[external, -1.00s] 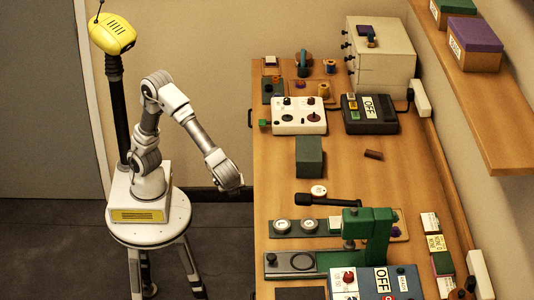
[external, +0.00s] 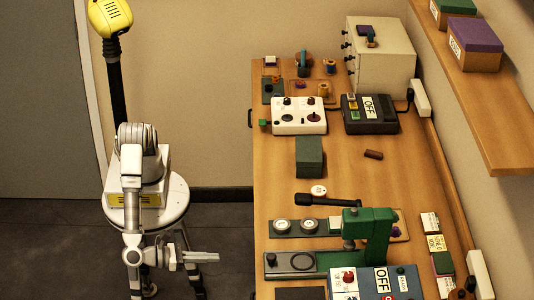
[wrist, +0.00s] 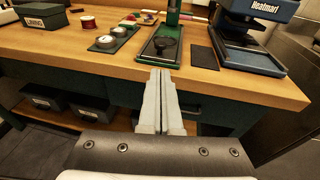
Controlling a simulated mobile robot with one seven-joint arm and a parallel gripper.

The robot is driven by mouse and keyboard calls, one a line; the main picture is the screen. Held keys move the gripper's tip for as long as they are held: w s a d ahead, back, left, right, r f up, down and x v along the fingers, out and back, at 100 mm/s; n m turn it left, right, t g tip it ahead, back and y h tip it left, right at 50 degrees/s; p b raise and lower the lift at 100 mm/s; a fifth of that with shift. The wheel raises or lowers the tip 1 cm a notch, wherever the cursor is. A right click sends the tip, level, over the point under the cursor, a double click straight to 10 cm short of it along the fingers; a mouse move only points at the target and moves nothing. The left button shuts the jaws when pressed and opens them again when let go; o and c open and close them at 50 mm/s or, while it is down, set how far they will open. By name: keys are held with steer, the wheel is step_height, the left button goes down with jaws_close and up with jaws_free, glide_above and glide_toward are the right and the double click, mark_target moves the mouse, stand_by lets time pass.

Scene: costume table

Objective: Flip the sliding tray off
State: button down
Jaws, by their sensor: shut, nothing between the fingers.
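The green hand press (external: 372,235) stands near the table's lower part in the external view, with its black lever pointing left. A long green tray-like base (external: 325,262) with a black knob and a grey oval reaches from under it towards the table's edge. In the wrist view this green base (wrist: 152,50) lies ahead, black knob nearest. A second green strip (external: 262,228) with two pale round dies lies beside it. I cannot tell for sure which piece slides. My gripper (external: 217,258) is shut and empty, off the table, left of its edge; its fingers (wrist: 161,72) point towards the table.
A blue Heatmart machine (wrist: 258,40) stands right of the press in the wrist view, with a dark mat (wrist: 204,55) between. The green LINING box (wrist: 42,17) is at the left. The table's edge (wrist: 225,85) lies between my gripper and the press. Floor beside the table is clear.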

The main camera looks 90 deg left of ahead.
stand_by(0.3)
steer(key=b, duration=0.2)
glide_toward(305, 263)
steer(key=s, duration=0.1)
steer(key=s+a+r, duration=0.1)
steer(key=s, duration=0.2)
steer(key=shift+s+a+r, duration=0.15)
steer(key=shift+s+r, duration=0.05)
steer(key=shift+s, duration=0.15)
steer(key=shift+w, duration=0.1)
steer(key=x, duration=0.4)
steer(key=d+r+x, duration=0.1)
steer(key=x, duration=0.3)
steer(key=d+r+x, duration=0.1)
steer(key=x, duration=0.3)
steer(key=shift+w+p, duration=0.3)
steer(key=shift+w, duration=0.9)
steer(key=shift+a+r, duration=0.1)
steer(key=shift+a, duration=0.05)
steer(key=p+v, duration=0.1)
steer(key=v, duration=1.3)
steer(key=shift+s+p, duration=0.25)
steer(key=shift+p, duration=0.1)
